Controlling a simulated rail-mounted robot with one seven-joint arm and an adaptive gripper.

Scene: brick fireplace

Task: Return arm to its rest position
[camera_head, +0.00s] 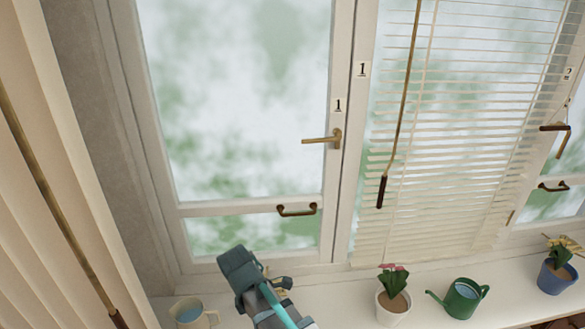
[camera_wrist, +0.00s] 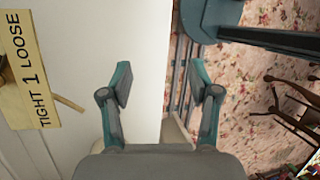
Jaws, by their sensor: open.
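My gripper (camera_wrist: 162,84) shows in the wrist view with its two teal-and-grey fingers spread apart. Nothing is between the fingers. Behind them are a plain white surface (camera_wrist: 115,35) on the left and a floral carpet (camera_wrist: 240,75) on the right. In the head view my dark grey and teal arm reaches up from the bottom edge, in front of the window sill (camera_head: 350,310). The fingertips cannot be made out clearly there.
A jug (camera_head: 190,315), a potted plant (camera_head: 393,302), a green watering can (camera_head: 463,298) and a blue pot (camera_head: 556,277) stand along the sill. Above is a window with a brass handle (camera_head: 323,139) and a blind (camera_head: 450,130). A label (camera_wrist: 28,75) reads "TIGHT 1 LOOSE". Brown wooden furniture (camera_wrist: 295,105) is at right.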

